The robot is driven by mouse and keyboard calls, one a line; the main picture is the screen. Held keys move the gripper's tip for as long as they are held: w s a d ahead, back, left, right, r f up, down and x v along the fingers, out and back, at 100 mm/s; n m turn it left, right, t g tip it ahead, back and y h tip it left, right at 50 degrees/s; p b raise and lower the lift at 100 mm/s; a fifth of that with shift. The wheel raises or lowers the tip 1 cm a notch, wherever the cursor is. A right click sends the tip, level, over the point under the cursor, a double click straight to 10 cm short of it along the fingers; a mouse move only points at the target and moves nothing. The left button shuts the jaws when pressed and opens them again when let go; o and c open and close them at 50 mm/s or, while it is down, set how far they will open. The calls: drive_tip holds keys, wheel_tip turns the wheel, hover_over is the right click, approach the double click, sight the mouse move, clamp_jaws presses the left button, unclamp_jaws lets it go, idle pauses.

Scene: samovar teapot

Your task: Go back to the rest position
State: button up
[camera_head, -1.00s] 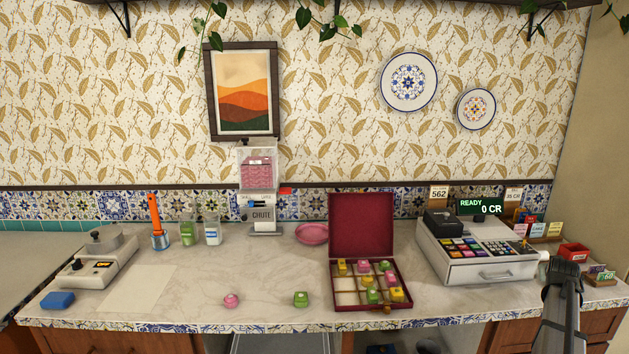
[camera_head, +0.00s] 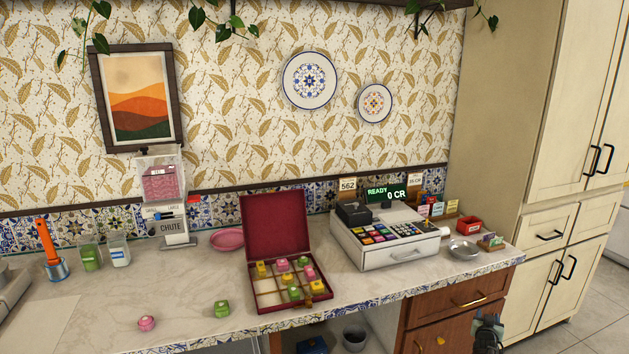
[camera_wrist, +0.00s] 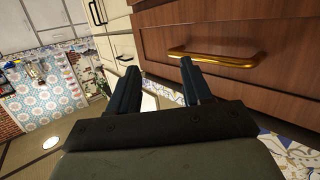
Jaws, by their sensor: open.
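My gripper (camera_head: 488,330) is low at the bottom right of the head view, in front of the counter and below its top edge. In the wrist view my gripper (camera_wrist: 157,80) shows two dark fingers spread apart with nothing between them. A wooden drawer with a brass handle (camera_wrist: 215,58) is close beside the fingers there. The same drawer's handle (camera_head: 468,299) shows in the head view, up and left of my gripper.
On the counter (camera_head: 190,290) stand an open red box (camera_head: 275,225) with several small colored pieces, a cash register (camera_head: 385,245), a metal dish (camera_head: 464,249) and a pink plate (camera_head: 228,239). A pink piece (camera_head: 147,323) and a green piece (camera_head: 222,308) lie loose. Floor (camera_head: 600,300) shows at right.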

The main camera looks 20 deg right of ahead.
drive_tip(key=s+a+f+n+g+y, duration=0.15)
drive_tip(key=a+f+y, duration=0.25)
drive_tip(key=a+f, duration=0.8)
drive_tip(key=s+a+f+g+y, duration=0.3)
drive_tip(key=a+f, duration=0.3)
drive_tip(key=a, duration=1.1)
drive_tip(key=s+a+f+n+g+y, duration=0.15)
drive_tip(key=a+f+y, duration=0.25)
drive_tip(key=a+f, duration=0.8)
drive_tip(key=s+a+n+g+y, duration=0.1)
drive_tip(key=s+a+g, duration=0.1)
drive_tip(key=s+a, duration=0.45)
drive_tip(key=s+a+n+g, duration=0.1)
drive_tip(key=s+a+g, duration=0.25)
drive_tip(key=a, duration=0.65)
drive_tip(key=s+a+n+g, duration=0.2)
drive_tip(key=s+a, duration=0.2)
drive_tip(key=s, duration=0.5)
drive_tip(key=s+a+n+g, duration=0.2)
drive_tip(key=s+a, duration=0.3)
drive_tip(key=s, duration=0.4)
drive_tip(key=shift+s+r+g, duration=0.15)
drive_tip(key=shift+r+g, duration=0.3)
drive_tip(key=shift+g, duration=0.4)
